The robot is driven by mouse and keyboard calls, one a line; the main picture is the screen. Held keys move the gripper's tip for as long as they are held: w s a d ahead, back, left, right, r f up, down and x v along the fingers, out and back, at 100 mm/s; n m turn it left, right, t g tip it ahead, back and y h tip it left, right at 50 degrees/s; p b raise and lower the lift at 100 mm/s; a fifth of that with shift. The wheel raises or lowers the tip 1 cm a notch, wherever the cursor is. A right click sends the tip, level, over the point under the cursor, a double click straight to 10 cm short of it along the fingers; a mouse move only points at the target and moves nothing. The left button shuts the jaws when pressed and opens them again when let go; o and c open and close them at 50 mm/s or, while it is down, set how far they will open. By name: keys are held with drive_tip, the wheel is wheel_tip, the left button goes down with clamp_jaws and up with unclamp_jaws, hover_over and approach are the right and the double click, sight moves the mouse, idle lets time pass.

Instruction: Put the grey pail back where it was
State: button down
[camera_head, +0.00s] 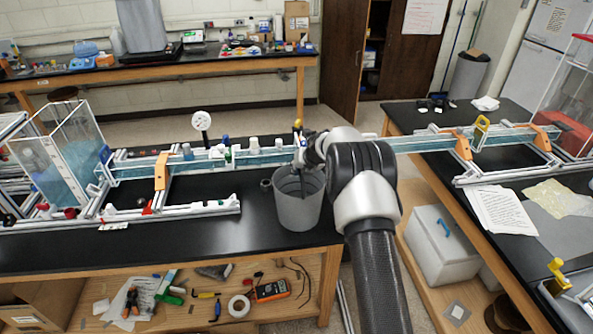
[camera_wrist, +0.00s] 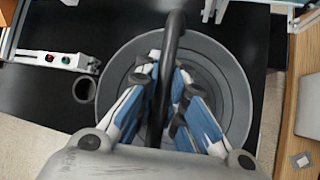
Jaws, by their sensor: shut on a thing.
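The grey pail (camera_head: 298,212) is upright at the right end of the left black bench, near its front edge. I cannot tell whether its base touches the bench top. My gripper (camera_head: 304,166) is above the pail's mouth, pointing down. In the wrist view, the pail (camera_wrist: 236,92) opens below my gripper (camera_wrist: 160,100), whose fingers lie on both sides of the dark bail handle (camera_wrist: 175,40) and are shut on it. The pail looks empty where I can see in; my fingers hide part of its inside.
A small grey ring-shaped piece (camera_wrist: 84,89) lies just left of the pail. The extrusion frame with its clear water channel (camera_head: 240,158) runs behind the pail and bridges the gap to the right bench (camera_head: 440,185). Bare black bench top (camera_head: 180,250) lies to the left.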

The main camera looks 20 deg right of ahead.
drive_tip(key=shift+r, duration=0.15)
drive_tip(key=c, duration=1.7)
unclamp_jaws()
drive_tip(key=shift+f, duration=0.2)
